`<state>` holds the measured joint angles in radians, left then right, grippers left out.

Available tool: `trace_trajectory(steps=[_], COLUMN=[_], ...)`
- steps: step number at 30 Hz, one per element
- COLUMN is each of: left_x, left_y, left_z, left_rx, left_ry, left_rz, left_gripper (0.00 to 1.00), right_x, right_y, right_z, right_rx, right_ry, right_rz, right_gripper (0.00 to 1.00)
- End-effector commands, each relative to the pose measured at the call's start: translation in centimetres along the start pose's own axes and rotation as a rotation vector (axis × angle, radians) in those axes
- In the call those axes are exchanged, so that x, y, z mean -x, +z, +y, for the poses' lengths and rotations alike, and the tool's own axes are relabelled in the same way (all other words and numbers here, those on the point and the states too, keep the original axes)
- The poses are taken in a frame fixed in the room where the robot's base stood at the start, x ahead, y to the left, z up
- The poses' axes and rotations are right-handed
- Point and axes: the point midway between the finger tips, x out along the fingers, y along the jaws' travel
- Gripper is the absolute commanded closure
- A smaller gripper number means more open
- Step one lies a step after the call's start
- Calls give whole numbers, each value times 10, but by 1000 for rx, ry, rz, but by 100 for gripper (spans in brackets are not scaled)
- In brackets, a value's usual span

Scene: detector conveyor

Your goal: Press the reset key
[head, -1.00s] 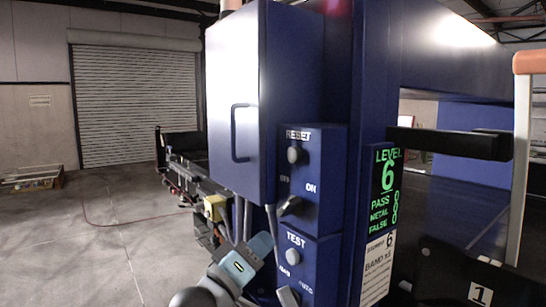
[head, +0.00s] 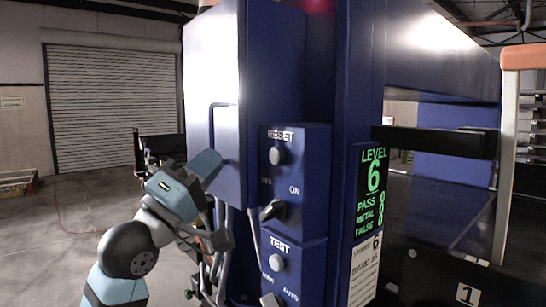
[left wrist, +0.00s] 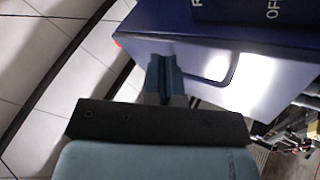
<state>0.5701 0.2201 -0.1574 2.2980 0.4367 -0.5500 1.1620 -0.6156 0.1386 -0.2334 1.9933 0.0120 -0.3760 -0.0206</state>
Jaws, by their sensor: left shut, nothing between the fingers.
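The reset key (head: 277,156) is a round grey button under the word RESET on the upper blue control box (head: 310,165). It sticks out from the box face and nothing covers it in the head view. My left gripper (head: 214,158) is to the left of it, in front of the cabinet door and apart from the key. In the left wrist view its fingers (left wrist: 163,68) are together and empty, and part of the control box face shows at the top edge. The key itself is not seen there. My right gripper is not in view.
A rotary switch (head: 272,209) marked OFF and ON sits below the key. A test button (head: 277,262) is on the lower box. The cabinet door has a protruding handle (left wrist: 232,68). A green-lettered display (head: 371,190) stands at right. Floor (head: 70,235) at left is open.

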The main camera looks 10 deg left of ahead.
Motion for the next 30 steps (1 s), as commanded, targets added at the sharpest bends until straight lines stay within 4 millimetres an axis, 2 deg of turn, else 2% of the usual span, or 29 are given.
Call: trace_trajectory(steps=[14,18,30], left_x=[-47,-60,-68], left_y=[26,31,37], left_z=[-26,-31,-37], left_rx=[1,2,-1], left_ry=[0,-1,0], left_rz=[-2,-1,0], left_gripper=[100,100,100], right_x=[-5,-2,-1], right_y=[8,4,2], right_z=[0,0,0], right_rx=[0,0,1], right_ry=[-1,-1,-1], right_rz=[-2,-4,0], right_gripper=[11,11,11])
